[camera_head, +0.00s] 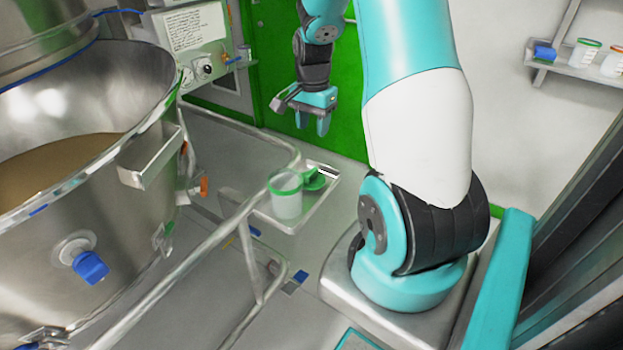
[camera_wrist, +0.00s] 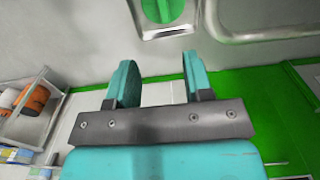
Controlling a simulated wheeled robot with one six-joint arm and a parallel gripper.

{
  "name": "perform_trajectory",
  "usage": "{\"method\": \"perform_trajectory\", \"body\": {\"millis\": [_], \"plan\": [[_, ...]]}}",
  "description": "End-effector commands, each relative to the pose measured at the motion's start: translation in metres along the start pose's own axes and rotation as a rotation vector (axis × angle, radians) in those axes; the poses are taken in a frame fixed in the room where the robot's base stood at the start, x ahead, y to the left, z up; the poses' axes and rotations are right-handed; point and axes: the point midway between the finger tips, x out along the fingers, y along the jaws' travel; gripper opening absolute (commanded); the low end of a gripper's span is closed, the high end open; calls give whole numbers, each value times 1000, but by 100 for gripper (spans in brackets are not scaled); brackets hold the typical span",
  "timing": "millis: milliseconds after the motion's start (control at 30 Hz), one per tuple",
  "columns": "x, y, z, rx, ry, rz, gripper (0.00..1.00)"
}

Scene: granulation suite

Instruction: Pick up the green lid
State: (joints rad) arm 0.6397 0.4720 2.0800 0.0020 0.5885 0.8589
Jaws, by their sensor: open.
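The green lid (camera_head: 313,181) lies on a small metal tray (camera_head: 325,197), beside a whitish jar with a green rim (camera_head: 286,197). In the wrist view the lid (camera_wrist: 163,9) shows at the top edge, partly cut off, with a raised grip across it. My gripper (camera_head: 312,124) hangs in the air above and behind the tray in the head view, fingers pointing down. In the wrist view my gripper (camera_wrist: 159,78) is open, with nothing between its two teal fingers. The lid lies beyond the fingertips, apart from them.
A large steel bowl (camera_head: 90,170) holding tan powder stands at the left. Metal rails (camera_head: 215,245) run between it and the tray. A control box (camera_head: 196,40) is at the back left. A wall shelf (camera_head: 583,70) with jars is at the upper right. A green door (camera_head: 275,50) stands behind my gripper.

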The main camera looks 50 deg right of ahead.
Motion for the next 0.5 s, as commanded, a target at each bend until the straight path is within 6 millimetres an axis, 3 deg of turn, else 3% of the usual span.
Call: {"method": "perform_trajectory", "body": {"millis": [300, 500], "plan": [[74, 1, 2, -5, -6, 5, 47], [102, 0, 2, -6, -3, 1, 47]]}}
